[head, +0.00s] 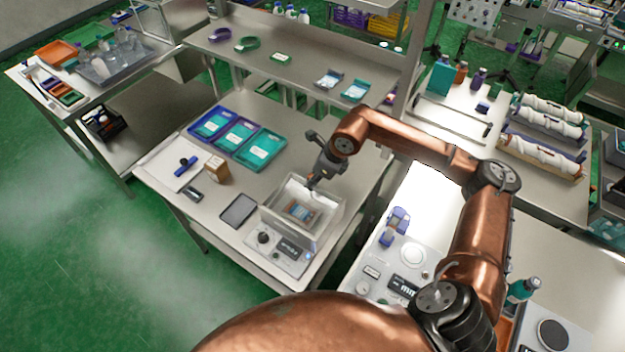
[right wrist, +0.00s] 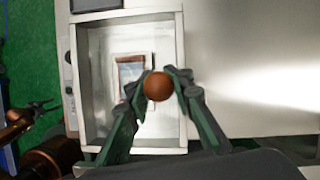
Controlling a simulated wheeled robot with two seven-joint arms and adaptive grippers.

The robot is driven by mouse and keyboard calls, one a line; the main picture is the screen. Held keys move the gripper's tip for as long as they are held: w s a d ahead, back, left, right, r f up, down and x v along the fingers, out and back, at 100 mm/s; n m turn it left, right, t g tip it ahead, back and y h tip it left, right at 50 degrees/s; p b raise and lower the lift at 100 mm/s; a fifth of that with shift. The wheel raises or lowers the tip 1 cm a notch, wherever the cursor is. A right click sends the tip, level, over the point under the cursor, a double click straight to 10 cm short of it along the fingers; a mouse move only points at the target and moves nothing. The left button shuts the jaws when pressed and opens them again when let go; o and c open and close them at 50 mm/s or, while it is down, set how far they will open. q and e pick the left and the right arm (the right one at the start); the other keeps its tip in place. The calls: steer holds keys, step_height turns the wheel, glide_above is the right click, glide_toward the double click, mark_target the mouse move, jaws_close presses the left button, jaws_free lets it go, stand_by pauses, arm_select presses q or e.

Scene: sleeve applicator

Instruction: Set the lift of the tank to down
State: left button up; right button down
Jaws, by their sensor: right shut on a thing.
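The tank (head: 335,213) is a pale, open-topped box on the near end of the metal table; its rim (right wrist: 181,60) also shows in the right wrist view. A small brown and blue packet (head: 299,211) is inside it, also visible in the right wrist view (right wrist: 130,72). My right gripper (head: 312,184) is over the tank. In the right wrist view its fingers are shut on a round brown knob (right wrist: 157,86), above the tank's interior. Whatever carries the knob is hidden below it. My left gripper (right wrist: 45,107) shows small at the left of that view, fingers apart, away from the tank.
A control panel (head: 280,252) with a dark dial (head: 263,237) and a display adjoins the tank's near side. A dark flat tray (head: 238,210) lies left of it. Another bench with a device (head: 402,262) is at the right.

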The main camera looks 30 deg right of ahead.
steer(key=c, duration=1.7)
jaws_free()
steer(key=shift+w+f, duration=0.1)
steer(key=shift+f, duration=0.15)
steer(key=v, duration=1.2)
